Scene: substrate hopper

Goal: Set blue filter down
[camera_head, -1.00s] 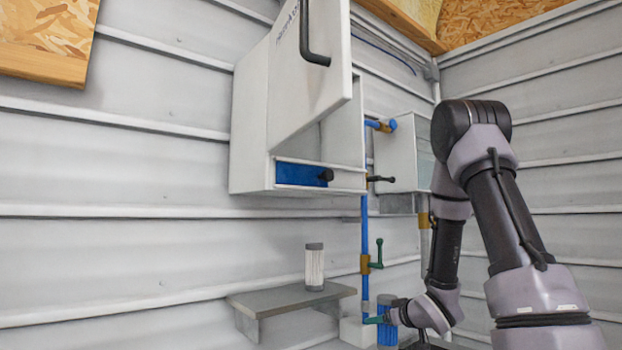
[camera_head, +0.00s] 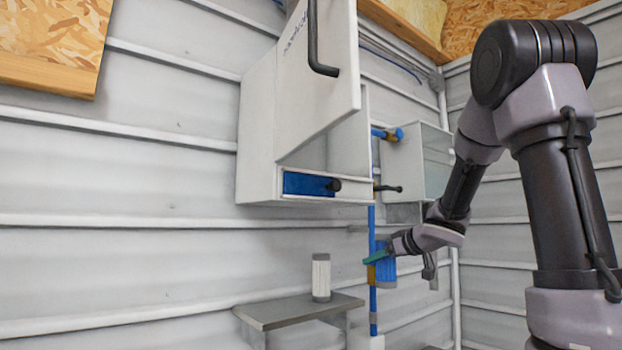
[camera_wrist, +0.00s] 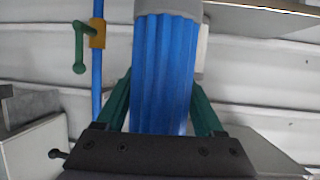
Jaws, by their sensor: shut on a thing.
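The blue filter (camera_head: 386,266) is a ribbed blue cylinder with a grey end cap, held in the air in front of the blue pipe. It fills the middle of the wrist view (camera_wrist: 165,70), with its grey cap at the top edge. My gripper (camera_head: 377,257) has green fingers, shut around the filter's sides. In the wrist view one green finger lies on each side of the filter. A white filter (camera_head: 321,278) with grey caps stands upright on the grey shelf (camera_head: 275,317), to the left of my gripper.
An open white cabinet (camera_head: 258,137) with a blue panel (camera_head: 308,184) hangs above the shelf. A blue vertical pipe (camera_head: 372,225) runs beside it; a green-handled valve (camera_wrist: 97,33) shows in the wrist view. A smaller white box (camera_head: 402,165) is at right. The shelf's left part is bare.

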